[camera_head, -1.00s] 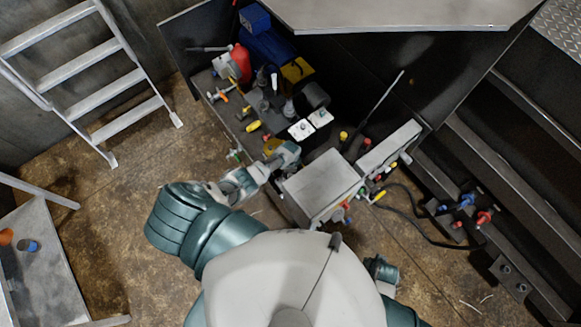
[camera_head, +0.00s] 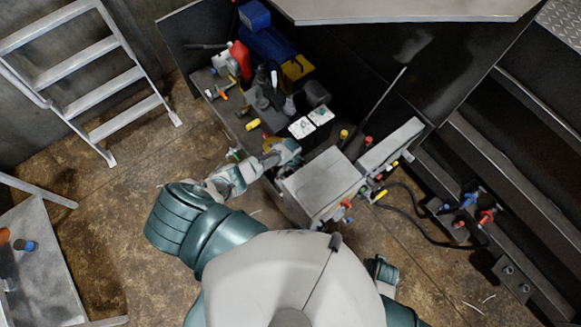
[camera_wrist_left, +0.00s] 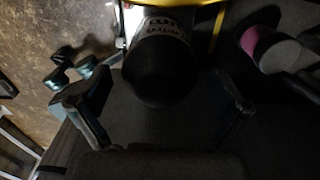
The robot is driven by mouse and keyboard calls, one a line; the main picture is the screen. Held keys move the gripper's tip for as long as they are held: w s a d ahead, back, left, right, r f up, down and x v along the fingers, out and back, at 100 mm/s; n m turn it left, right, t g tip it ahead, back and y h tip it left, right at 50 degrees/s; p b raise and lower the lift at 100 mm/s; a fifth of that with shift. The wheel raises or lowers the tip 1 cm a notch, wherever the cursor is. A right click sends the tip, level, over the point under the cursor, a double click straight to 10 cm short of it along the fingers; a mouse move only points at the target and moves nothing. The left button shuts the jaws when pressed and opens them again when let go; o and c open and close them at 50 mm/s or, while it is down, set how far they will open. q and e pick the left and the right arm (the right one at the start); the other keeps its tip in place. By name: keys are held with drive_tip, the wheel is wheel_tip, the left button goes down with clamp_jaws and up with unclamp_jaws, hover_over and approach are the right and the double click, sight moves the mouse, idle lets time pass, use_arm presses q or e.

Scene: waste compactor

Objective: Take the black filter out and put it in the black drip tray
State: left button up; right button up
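In the left wrist view, a black cylinder with white lettering around its upper part, which looks like the black filter (camera_wrist_left: 162,72), is between the two fingers of my left gripper (camera_wrist_left: 160,108). The fingers are spread wide, with a gap on each side of it. In the head view my left gripper (camera_head: 287,153) is at the near edge of the machine, left of the grey box, and its wrist hides the filter. I cannot clearly make out the drip tray in either view. A part of my right arm shows beside my body, but no fingers can be made out.
A grey metal box (camera_head: 322,184) stands right of the left gripper. A dark bench (camera_head: 228,108) holds a red container (camera_head: 241,60) and several tools. A pink-ended cylinder (camera_wrist_left: 268,48) is right of the filter. A ladder (camera_head: 92,80) leans at left; the floor between is clear.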

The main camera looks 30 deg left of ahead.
use_arm(q)
drive_tip(key=c, duration=1)
drive_tip(key=n+p, duration=0.1)
drive_tip(key=n, duration=0.2)
drive_tip(key=shift+r, duration=0.15)
drive_tip(key=shift+c, duration=0.3)
drive_tip(key=shift+n, duration=1.1)
drive_tip(key=shift+n, duration=1)
